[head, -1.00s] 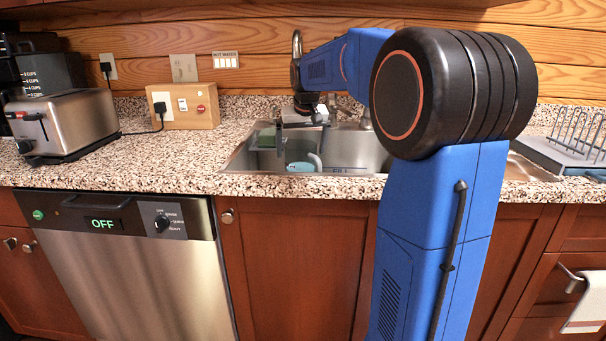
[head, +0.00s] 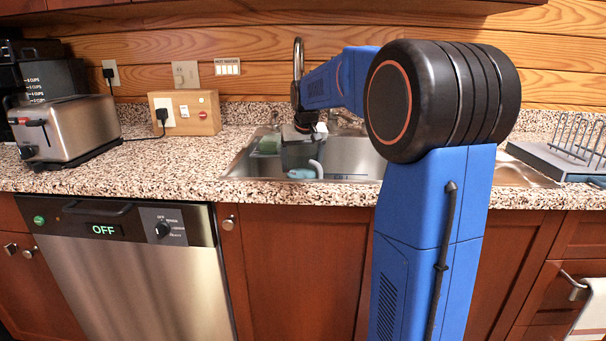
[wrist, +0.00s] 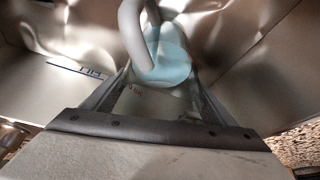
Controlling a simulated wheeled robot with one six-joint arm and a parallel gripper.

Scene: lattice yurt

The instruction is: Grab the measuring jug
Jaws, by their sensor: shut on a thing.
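The measuring jug appears as a clear body with small red marks, a light blue area (wrist: 172,68) and a pale grey curved handle; it sits low in the metal sink. In the head view, its blue part (head: 302,173) and handle show just below my gripper (head: 301,150). In the wrist view, my gripper (wrist: 160,85) has one finger on each side of the clear body and is shut on it. The handle rises beyond the fingertips. The exact contact points and the jug's lower part are hard to make out.
The steel sink (head: 345,172) has walls close around my gripper. A tap (head: 298,62) stands behind. A toaster (head: 72,127) is at left, a dish rack (head: 575,150) at right. The counter between toaster and sink is clear.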

